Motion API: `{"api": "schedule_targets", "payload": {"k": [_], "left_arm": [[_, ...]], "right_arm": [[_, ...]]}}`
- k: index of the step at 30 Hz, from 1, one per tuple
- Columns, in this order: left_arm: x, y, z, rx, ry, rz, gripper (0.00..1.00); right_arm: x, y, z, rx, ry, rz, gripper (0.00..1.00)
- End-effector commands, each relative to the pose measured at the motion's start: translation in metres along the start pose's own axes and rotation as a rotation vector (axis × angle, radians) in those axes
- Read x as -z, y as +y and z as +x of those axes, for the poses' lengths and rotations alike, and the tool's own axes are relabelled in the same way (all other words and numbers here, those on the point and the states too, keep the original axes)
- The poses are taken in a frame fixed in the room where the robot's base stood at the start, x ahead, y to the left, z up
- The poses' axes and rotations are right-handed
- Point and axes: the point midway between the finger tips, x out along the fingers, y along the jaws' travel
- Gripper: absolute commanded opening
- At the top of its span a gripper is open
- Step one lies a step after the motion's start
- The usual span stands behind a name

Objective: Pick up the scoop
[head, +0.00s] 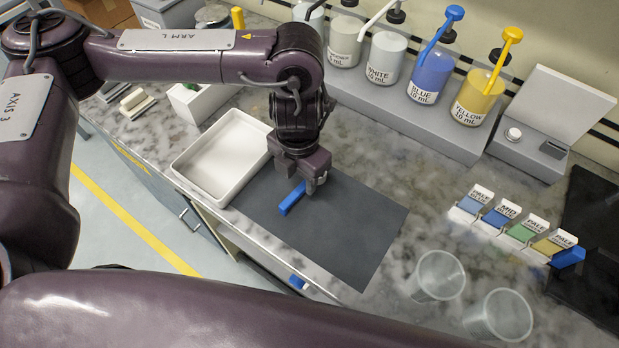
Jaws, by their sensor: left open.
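My left gripper (304,190) points down over the dark grey mat (350,228) on the counter. A blue bar-like piece (292,198), which may be the scoop's handle, shows right beside its fingers at the mat's left part. The gripper hides part of this piece, and I cannot tell whether the fingers touch it. The gripper is open. No scoop bowl can be made out. My right gripper is not in view.
A white tray (190,178) stands left of the mat. Pump bottles, including blue (430,78) and yellow (478,97), line the back. Two clear cups (440,275) stand at front right, near colour swatches (520,232). The mat's right part is clear.

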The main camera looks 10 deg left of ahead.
Motion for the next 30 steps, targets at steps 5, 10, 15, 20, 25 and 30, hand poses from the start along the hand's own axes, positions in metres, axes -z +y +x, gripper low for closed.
{"api": "schedule_targets", "payload": {"k": [5, 10, 15, 20, 25, 30], "left_arm": [[-0.001, 0.0, 0.017, 0.004, 0.002, -0.002, 0.42], [-0.002, 0.002, 0.041, 0.004, 0.002, -0.001, 0.42], [-0.003, 0.002, 0.055, 0.003, -0.001, 0.0, 0.42], [-0.003, 0.003, 0.056, 0.001, -0.004, 0.001, 0.42], [-0.003, 0.003, 0.056, 0.001, -0.004, 0.0, 0.33], [-0.003, 0.003, 0.056, 0.001, -0.003, 0.0, 0.1]], "right_arm": [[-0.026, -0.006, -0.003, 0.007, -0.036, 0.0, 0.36], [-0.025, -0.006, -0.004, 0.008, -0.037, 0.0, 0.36], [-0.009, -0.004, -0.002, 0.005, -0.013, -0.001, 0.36], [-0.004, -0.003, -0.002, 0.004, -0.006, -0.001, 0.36], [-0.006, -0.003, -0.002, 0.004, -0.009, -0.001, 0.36], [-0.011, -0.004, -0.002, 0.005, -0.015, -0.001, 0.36]]}}
